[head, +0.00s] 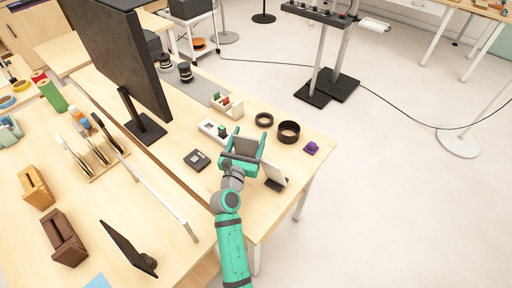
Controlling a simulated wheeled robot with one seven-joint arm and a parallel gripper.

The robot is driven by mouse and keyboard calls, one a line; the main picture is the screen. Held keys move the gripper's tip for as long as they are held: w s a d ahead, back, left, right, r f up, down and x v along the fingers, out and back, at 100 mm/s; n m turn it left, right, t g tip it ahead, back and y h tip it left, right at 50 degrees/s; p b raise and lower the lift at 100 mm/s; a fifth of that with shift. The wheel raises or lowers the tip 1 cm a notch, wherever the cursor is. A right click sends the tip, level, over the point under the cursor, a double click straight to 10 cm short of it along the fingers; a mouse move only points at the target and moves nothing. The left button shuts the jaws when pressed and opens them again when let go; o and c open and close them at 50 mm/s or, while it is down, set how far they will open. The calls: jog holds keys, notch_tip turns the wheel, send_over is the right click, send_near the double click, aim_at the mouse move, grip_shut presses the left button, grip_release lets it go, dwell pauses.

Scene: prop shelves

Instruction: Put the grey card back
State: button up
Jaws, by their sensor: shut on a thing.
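My gripper (242,158), with green fingers, is low over the front right part of the wooden table. It is shut on a flat grey-brown square, which looks like the grey card (246,147); the gripper partly hides it. I cannot tell whether the card touches the tabletop. A cream box (236,113) with red and green pieces in it stands just behind the gripper. A small white holder (205,127) with a green and a dark piece is to the left of the card.
A black device (197,160) lies left of my gripper, and a white panel on a dark stand (275,177) is close on its right. Two black rings (288,131) and a purple piece (311,148) lie to the right near the table edge. A large monitor (120,55) stands behind left.

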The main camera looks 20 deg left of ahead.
aim_at(250, 153)
jog(key=shift+g+h, duration=0.3)
jog(key=shift+g, duration=0.1)
jog(key=f, duration=0.2)
jog(key=d+f, duration=0.1)
jog(key=f, duration=0.2)
jog(key=shift+d, duration=0.15)
jog(key=shift+w+d+f+m, duration=0.1)
jog(key=shift+d+f+m, duration=0.2)
jog(key=shift+d+f, duration=0.15)
jog(key=shift+w, duration=0.1)
jog(key=shift+c, duration=0.6)
jog(key=shift+r, duration=0.15)
jog(key=shift+c, duration=0.5)
jog(key=shift+w+a+f, duration=0.15)
jog(key=shift+w+f, duration=0.1)
jog(key=shift+f, duration=0.05)
